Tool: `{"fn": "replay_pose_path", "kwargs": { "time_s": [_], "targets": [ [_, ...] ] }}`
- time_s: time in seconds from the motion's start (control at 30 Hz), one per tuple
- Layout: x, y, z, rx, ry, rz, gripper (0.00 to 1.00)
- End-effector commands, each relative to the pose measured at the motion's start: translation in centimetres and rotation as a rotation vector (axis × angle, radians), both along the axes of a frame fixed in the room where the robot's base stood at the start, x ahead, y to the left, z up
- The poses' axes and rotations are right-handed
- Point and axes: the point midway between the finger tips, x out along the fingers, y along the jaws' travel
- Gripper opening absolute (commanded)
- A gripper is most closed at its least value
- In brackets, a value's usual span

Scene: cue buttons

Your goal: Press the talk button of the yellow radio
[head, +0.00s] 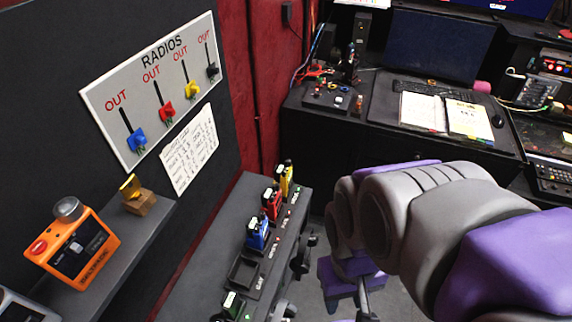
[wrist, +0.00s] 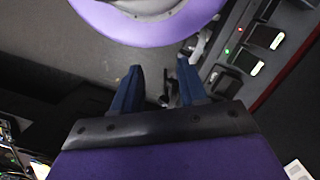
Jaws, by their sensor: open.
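The yellow radio (head: 285,179) stands upright at the far end of a row on a dark shelf in the head view. Its talk button is too small to make out. The red radio (head: 271,204) and the blue radio (head: 257,234) stand nearer in the same row. My gripper (wrist: 158,86) shows in the wrist view with its two dark blue fingers apart and nothing between them. It is to the right of the radio row and touches no radio.
A RADIOS board (head: 155,83) with coloured sliders hangs on the left wall. An orange device (head: 75,250) sits on the left shelf. A desk (head: 440,141) stands behind.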

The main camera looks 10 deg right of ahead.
Motion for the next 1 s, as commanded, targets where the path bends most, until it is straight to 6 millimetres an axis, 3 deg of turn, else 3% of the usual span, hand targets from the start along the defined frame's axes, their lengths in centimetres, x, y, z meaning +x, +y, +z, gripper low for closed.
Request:
{"fn": "replay_pose_path", "kwargs": {
  "time_s": [0.07, 0.43, 1.0],
  "targets": [
    [0.00, 0.00, 0.00, 0.000, 0.000, 0.000, 0.36],
    [0.00, 0.00, 0.00, 0.000, 0.000, 0.000, 0.00],
    [0.00, 0.00, 0.00, 0.000, 0.000, 0.000, 0.00]
  ]
}}
